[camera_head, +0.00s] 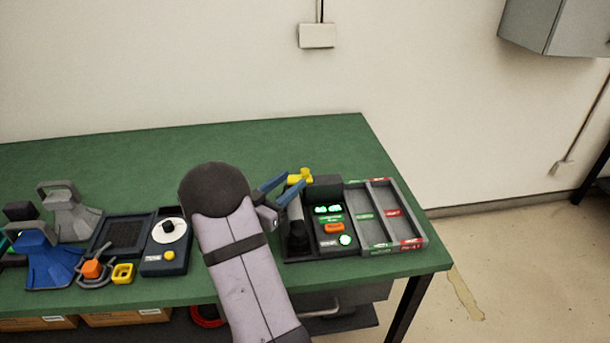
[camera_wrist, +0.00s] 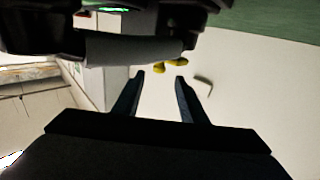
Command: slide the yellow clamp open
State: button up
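The yellow clamp (camera_head: 306,173) sits at the top back left of a dark test station (camera_head: 326,182). In the wrist view the yellow clamp (camera_wrist: 177,62) shows as two small rounded lobes just beyond the fingertips. My gripper (camera_head: 294,181) has blue fingers that reach from the left toward the clamp. In the wrist view my gripper (camera_wrist: 160,75) is open, with a clear gap between the dark fingers. The clamp lies roughly in line with that gap. I cannot tell whether a finger touches it. The clamp's lower part is partly hidden by the fingers in the head view.
The station has green lights and an orange button (camera_head: 334,227). A divided tray (camera_head: 372,239) with green and red labels adjoins it on the right. A dark unit with a white dial (camera_head: 169,231) and a blue holder (camera_head: 50,262) stand left. The back of the green table (camera_head: 200,138) is clear.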

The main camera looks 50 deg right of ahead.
aim_at(302, 173)
jog(key=shift+s, duration=0.1)
jog(key=shift+d+r, duration=0.1)
jog(key=shift+d, duration=0.35)
jog(key=shift+d+p, duration=0.75)
jog(key=shift+d, duration=2.4)
jog(key=shift+c, duration=0.3)
